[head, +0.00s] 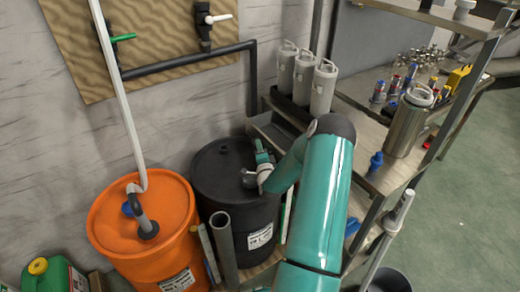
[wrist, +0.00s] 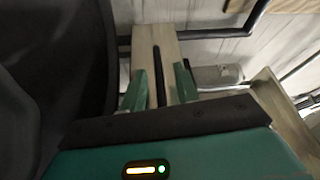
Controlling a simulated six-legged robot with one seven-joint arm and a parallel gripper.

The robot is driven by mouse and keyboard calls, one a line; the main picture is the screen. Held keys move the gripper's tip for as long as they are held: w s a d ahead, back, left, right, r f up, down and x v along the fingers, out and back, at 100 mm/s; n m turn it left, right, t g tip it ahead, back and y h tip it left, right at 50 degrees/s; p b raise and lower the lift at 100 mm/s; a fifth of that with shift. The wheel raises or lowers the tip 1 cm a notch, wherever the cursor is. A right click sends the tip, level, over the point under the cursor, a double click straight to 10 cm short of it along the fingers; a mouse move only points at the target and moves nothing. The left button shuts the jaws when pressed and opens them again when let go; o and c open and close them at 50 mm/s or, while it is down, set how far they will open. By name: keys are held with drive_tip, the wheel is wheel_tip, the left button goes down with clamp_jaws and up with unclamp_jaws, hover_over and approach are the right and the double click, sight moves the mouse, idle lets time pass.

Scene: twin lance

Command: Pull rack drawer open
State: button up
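My teal arm reaches from the lower middle of the head view toward the rack (head: 384,178), over the edge of the black barrel (head: 238,205). My gripper (head: 262,158) is partly hidden behind the arm. In the wrist view my gripper (wrist: 159,85) has its two teal fingers apart. A pale wooden panel with a dark upright slot (wrist: 158,60) shows between and beyond them. It may be part of the rack drawer, but I cannot tell. Nothing is visibly held, and contact with the panel cannot be made out.
An orange drum (head: 150,235) with a hose stands left of the black barrel. White canisters (head: 305,78) and a steel flask (head: 408,120) stand on the rack. A dark pipe (head: 190,60) runs along the wall. Open floor (head: 470,215) lies to the right.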

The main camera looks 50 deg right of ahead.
drive_tip(key=shift+s, duration=0.1)
drive_tip(key=v, duration=1.3)
drive_tip(key=shift+s+a, duration=0.25)
drive_tip(key=shift+s, duration=0.05)
